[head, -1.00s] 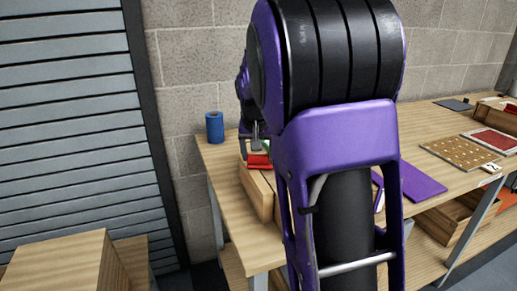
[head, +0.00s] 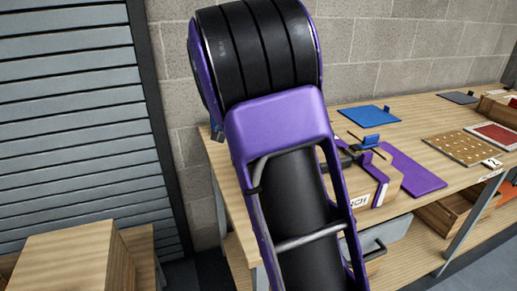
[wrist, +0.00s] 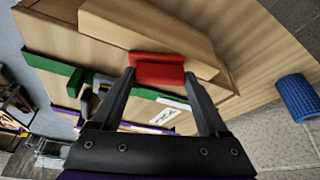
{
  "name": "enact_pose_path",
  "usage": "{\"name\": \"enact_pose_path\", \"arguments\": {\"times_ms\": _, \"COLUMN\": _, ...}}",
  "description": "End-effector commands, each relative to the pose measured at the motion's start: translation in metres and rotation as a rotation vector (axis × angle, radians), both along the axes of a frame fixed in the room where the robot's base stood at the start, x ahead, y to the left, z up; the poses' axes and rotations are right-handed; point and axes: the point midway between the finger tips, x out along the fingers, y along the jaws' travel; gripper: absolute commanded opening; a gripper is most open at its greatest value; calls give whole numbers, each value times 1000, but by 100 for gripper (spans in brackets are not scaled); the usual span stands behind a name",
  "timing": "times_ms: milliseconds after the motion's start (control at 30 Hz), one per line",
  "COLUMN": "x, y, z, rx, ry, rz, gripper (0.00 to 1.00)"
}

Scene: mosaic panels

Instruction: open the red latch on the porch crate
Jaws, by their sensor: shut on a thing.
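In the wrist view the red latch (wrist: 157,72) sits at the edge of the wooden porch crate (wrist: 150,28), between the fingertips of my gripper (wrist: 159,76). The fingers are shut on it. A green strip (wrist: 55,73) runs along the crate beside the latch. In the head view my arm hides the gripper and the red latch. Part of the crate (head: 372,184) shows to the right of the arm, with a partly covered label (head: 357,203) reading "RCH". A blue latch (head: 371,143) stands on its top, and purple strips cross it.
A blue roll (wrist: 298,97) stands near the crate. On the bench are a blue panel (head: 368,115), a purple panel (head: 415,172) and a perforated wooden board (head: 458,147). A wooden block (head: 65,255) stands at lower left.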

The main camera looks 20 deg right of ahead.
Motion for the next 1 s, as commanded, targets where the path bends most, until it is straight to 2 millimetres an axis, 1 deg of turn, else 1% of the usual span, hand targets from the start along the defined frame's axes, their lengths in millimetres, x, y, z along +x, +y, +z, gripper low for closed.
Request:
{"name": "enact_pose_path", "arguments": {"times_ms": 233, "x": 1, "y": 1, "z": 1, "rx": 2, "ry": -2, "rz": -38, "gripper": 22}}
{"name": "enact_pose_path", "arguments": {"times_ms": 600, "x": 1, "y": 1, "z": 0, "rx": 2, "ry": -3, "rz": -40, "gripper": 22}}
{"name": "enact_pose_path", "arguments": {"times_ms": 633, "x": 0, "y": 1, "z": 0, "rx": 2, "ry": -3, "rz": -40, "gripper": 83}}
{"name": "enact_pose_path", "arguments": {"times_ms": 700, "x": 0, "y": 1, "z": 0, "rx": 2, "ry": -3, "rz": -39, "gripper": 95}}
{"name": "enact_pose_path", "arguments": {"times_ms": 733, "x": 0, "y": 1, "z": 0, "rx": 2, "ry": -2, "rz": -39, "gripper": 100}}
{"name": "enact_pose_path", "arguments": {"times_ms": 1000, "x": 0, "y": 2, "z": 2, "rx": 2, "ry": -1, "rz": -38, "gripper": 100}}
